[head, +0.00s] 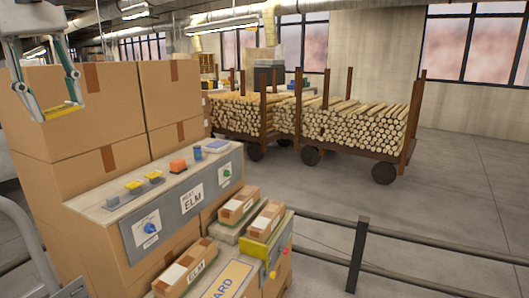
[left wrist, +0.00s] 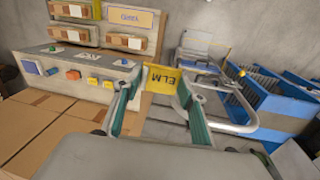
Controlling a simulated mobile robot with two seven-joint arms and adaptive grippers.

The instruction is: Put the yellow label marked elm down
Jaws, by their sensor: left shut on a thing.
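My left gripper (head: 58,100) is at the upper left of the head view, shut on a yellow label (head: 62,111). In the left wrist view the label (left wrist: 161,79) sits between the two fingertips and reads ELM, upside down. It is held in the air, in front of the stacked cartons in the head view. A plate on the bench front reads ELM (head: 193,199). My right gripper is not in view.
An orange block (head: 178,166), a blue cylinder (head: 197,153) and a tablet (head: 216,146) stand on the bench. Tall cartons (head: 75,105) rise behind it. Small packed boxes (head: 187,268) lie in front. A blue slatted crate (left wrist: 255,103) is at right in the wrist view.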

